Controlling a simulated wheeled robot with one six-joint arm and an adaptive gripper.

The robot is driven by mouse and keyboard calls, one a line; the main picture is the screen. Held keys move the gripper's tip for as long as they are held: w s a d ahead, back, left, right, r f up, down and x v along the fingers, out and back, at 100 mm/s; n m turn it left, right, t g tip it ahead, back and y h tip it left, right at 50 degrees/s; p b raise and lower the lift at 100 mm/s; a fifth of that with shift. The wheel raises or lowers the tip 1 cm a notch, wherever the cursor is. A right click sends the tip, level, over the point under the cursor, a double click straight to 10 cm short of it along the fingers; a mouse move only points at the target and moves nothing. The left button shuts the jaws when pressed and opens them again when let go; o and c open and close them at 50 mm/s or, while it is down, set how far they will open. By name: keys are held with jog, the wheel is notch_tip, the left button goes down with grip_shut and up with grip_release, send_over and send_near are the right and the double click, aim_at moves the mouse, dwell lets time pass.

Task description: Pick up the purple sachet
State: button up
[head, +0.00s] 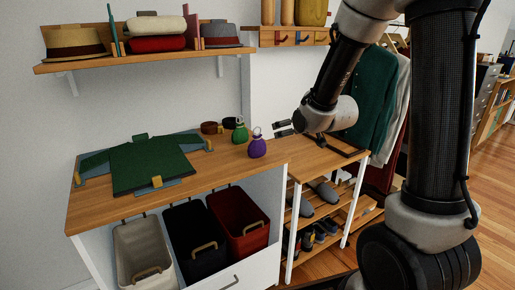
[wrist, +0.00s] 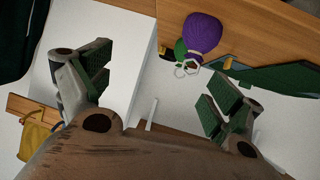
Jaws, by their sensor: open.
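The purple sachet (head: 257,148) stands on the wooden desk top (head: 215,172) near its right end, with a tied neck and a light ring on top. In the wrist view the purple sachet (wrist: 203,32) lies beyond the fingertips, nearer the right finger, with its ring towards me. My gripper (head: 284,128) is just right of and slightly above the sachet in the head view. In the wrist view my gripper (wrist: 158,90) has its fingers wide apart with nothing between them. A green sachet (head: 240,132) stands close behind and left of the purple one.
A shelf with hats (head: 150,63) hangs above. Bins (head: 240,222) stand below; a shoe rack (head: 318,210) is at right.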

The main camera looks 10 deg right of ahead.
aim_at(260, 144)
jog(key=w+a+f+t+y, duration=0.1)
jog(key=a+f, duration=0.1)
jog(key=f, duration=0.1)
jog(key=w+a+f+t+y, duration=0.1)
jog(key=w+a+f, duration=0.1)
jog(key=f, duration=0.1)
jog(key=w+a+f+n+t+y, duration=0.1)
jog(key=a+f+t, duration=0.1)
jog(key=f, duration=0.1)
jog(key=shift+w+a+f, duration=0.15)
jog(key=shift+w+f, duration=0.05)
jog(key=shift+f, duration=0.15)
jog(key=shift+s+a+f+t+y, duration=0.25)
jog(key=shift+f+t+y, duration=0.15)
jog(key=shift+t+y, duration=0.15)
jog(key=x, duration=0.7)
jog(key=shift+w+r, duration=0.25)
jog(key=shift+w, duration=0.15)
jog(key=c, duration=1.1)
